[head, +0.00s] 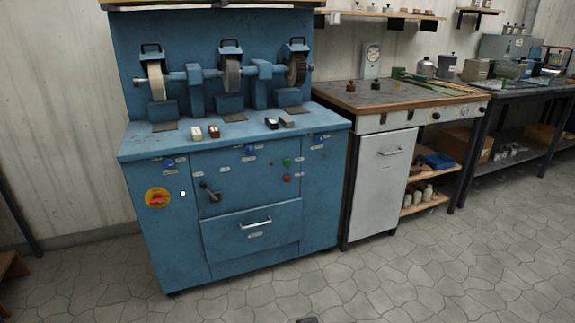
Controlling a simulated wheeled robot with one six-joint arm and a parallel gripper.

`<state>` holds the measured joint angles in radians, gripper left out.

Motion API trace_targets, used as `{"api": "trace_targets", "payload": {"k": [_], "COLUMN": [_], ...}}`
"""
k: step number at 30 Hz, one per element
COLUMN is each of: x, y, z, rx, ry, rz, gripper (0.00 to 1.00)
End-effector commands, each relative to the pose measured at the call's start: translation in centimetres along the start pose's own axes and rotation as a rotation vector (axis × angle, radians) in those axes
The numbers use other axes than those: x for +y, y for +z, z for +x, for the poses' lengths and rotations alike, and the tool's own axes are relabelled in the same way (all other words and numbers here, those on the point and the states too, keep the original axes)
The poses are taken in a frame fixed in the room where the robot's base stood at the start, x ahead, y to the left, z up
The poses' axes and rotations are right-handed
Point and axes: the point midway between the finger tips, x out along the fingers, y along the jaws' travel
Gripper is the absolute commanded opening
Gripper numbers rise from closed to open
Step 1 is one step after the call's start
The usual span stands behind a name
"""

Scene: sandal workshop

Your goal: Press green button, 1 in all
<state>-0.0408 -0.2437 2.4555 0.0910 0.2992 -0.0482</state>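The green button (287,162) is small and round. It sits on the front panel of the blue grinding machine (240,222), right of centre, directly above a red button (287,178). Nothing covers the green button. My gripper cannot be made out in the head view. Only a small dark shape shows at the bottom edge, and I cannot tell what it is.
Grinding wheels stand on top. A workbench (400,100) with a white cabinet adjoins on the right. The stone floor (400,285) in front is clear.

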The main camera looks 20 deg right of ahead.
Motion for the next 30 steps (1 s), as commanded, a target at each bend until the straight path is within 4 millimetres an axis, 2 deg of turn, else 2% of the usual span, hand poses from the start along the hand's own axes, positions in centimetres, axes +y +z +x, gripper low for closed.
{"api": "trace_targets", "payload": {"k": [1,11,30], "x": [0.0,0.0,0.0], "y": [0.0,0.0,0.0], "z": [0.0,0.0,0.0], "rx": [0.0,0.0,0.0], "ry": [0.0,0.0,0.0], "rz": [0.0,0.0,0.0], "gripper": [0.26,0.0,0.0]}}
